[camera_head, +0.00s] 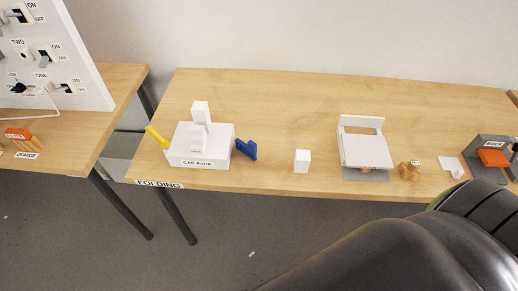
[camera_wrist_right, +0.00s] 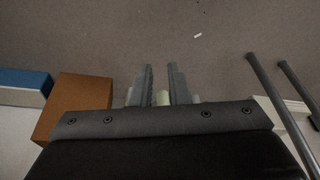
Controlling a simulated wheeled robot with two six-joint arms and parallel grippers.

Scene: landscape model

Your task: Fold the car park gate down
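The car park (camera_head: 184,160) is a white block labelled "CAR PARK" at the left of the table marked "FOLDING". A white upright piece (camera_head: 201,113) stands on its top. A yellow bar (camera_head: 156,137) at its left side slants up and to the left; I cannot tell for certain whether it is the gate. A blue piece (camera_head: 246,150) is at its right side. My right gripper (camera_wrist_right: 161,70) shows in the right wrist view with its fingers apart and grey floor beyond them. It is not in the head view. My left gripper is in neither view.
On the same table stand a small white block (camera_head: 302,161), a white folding model (camera_head: 365,151) and a grey model with an orange part (camera_head: 493,157). A switch panel (camera_head: 50,55) stands on the left table. My dark arm covers the lower right of the head view.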

